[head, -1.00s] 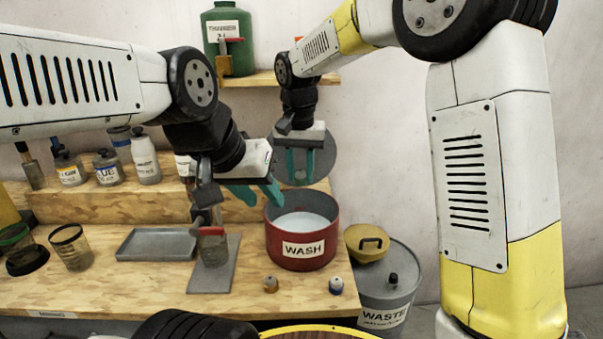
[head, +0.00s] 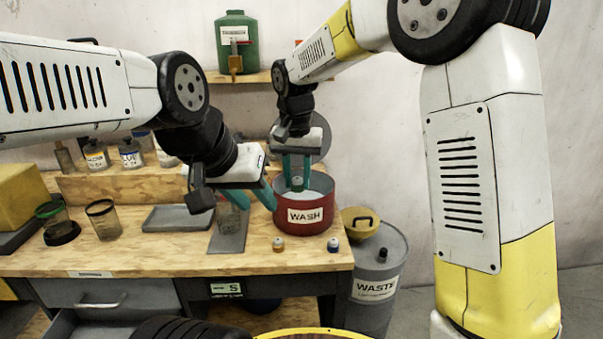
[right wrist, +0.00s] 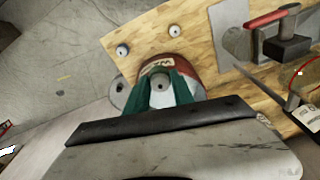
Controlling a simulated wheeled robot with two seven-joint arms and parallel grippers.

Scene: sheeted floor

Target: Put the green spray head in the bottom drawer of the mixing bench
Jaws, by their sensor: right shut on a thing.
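My right gripper (head: 296,180) is shut on a small spray head (head: 297,185) at the mouth of the red WASH tub (head: 322,225). The spray head's grey round top (right wrist: 160,84) shows between the teal fingers in the right wrist view; its colour is hard to tell. My left gripper (head: 252,198) is open and empty, above the bench left of the tub. The grey mixing bench has a drawer front with a handle (head: 100,303); below it a grey drawer tray (head: 62,328) shows pulled out, partly cut off by the frame.
An orange-banded spray head (head: 278,244) and a blue-banded one (head: 333,245) stand at the bench's front edge. A WASTE drum (head: 378,270) stands right of the bench.

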